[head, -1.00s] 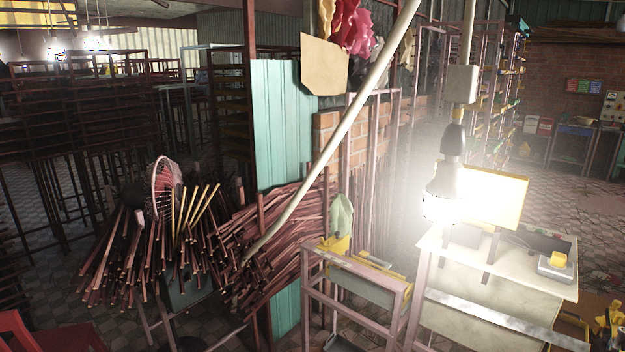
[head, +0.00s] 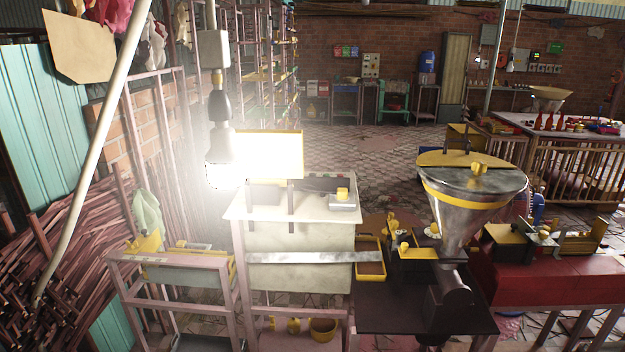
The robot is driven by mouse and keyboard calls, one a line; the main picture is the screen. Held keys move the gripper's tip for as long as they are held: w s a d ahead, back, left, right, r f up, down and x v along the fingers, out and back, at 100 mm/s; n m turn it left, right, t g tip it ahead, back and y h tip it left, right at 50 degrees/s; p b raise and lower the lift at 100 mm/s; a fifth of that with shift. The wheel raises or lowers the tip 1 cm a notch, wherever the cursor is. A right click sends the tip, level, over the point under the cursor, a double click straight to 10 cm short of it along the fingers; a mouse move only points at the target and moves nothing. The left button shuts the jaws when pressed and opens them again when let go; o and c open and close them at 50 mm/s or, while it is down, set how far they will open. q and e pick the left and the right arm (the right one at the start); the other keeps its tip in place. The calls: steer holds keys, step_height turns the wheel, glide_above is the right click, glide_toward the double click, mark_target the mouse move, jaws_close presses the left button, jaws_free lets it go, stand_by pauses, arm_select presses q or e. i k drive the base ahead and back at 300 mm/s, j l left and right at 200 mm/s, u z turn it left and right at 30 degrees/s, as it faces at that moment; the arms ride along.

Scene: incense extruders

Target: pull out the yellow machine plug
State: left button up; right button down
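Neither of my grippers shows in the head view. I cannot pick out the yellow machine plug with certainty. A small yellow piece (head: 343,193) sits on a grey box (head: 345,205) at the right side of the white-topped table; it is too small to tell whether it is a plug. A machine with a steel hopper (head: 468,208) and a yellow band stands right of that table, with a dark body below and small yellow parts beside it. No cord to a plug is clear.
A bright hanging lamp (head: 222,150) glares over the white-topped table (head: 300,240). A pink metal stand (head: 170,262) and stick bundles (head: 40,270) are at left. A red table (head: 550,280) is at right. Open tiled floor (head: 370,150) lies behind.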

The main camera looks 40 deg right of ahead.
mark_target(342, 193)
steer(key=l+z, duration=0.1)
steer(key=z, duration=1.25)
steer(key=i+l+u, duration=0.1)
steer(key=i+l, duration=0.8)
steer(key=l, duration=0.1)
